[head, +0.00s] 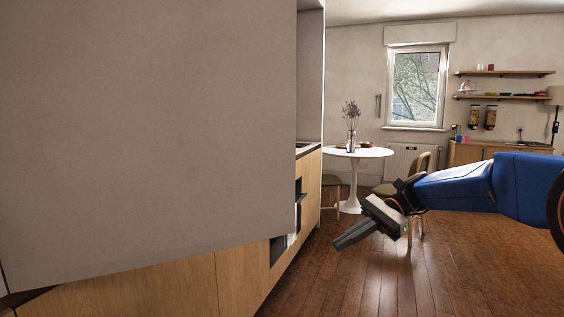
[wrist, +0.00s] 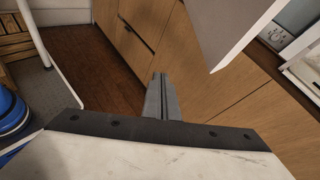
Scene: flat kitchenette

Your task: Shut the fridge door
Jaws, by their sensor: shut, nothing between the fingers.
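The fridge door appears to be the large flat grey panel (head: 150,130) that fills the left of the head view, close to me. Its lower right corner overhangs wooden cabinet fronts. In the wrist view, what looks like the same door (wrist: 232,25) shows as a grey panel with a pale edge, its corner pointing down at upper right. My gripper (head: 337,244) is shut and empty, to the right of the door's edge and low over the floor. Its fingers also show in the wrist view (wrist: 158,80), apart from the door. The hinge is out of sight.
Wooden cabinet fronts (head: 240,278) run below and behind the door. A round white table (head: 375,153) with a vase (head: 351,140) and chairs stands farther back. The wooden floor (head: 345,290) is open around my gripper. White fittings (wrist: 302,62) show at the wrist view's right.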

